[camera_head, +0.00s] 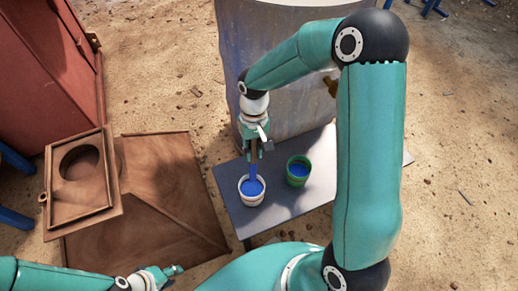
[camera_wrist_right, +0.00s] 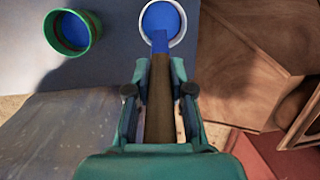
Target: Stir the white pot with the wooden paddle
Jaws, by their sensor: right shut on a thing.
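The white pot (camera_head: 251,200) stands on the grey table and holds blue liquid. It also shows at the top of the right wrist view (camera_wrist_right: 177,38). The wooden paddle (camera_head: 253,172) has a brown handle and a blue lower end. My right gripper (camera_head: 257,146) is shut on its handle, above the white pot. In the right wrist view the paddle (camera_wrist_right: 160,95) runs between the fingers, and its blue end reaches the pot's opening. The tip is hard to tell from the blue liquid. My left gripper (camera_head: 168,274) is low at the left, away from the pots.
A green pot (camera_head: 299,181) with blue liquid stands just right of the white pot on the grey table (camera_head: 228,187). A large grey metal cylinder (camera_head: 290,85) rises behind. Rusty brown machine parts (camera_head: 165,165) lie left of the table. Sandy ground surrounds everything.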

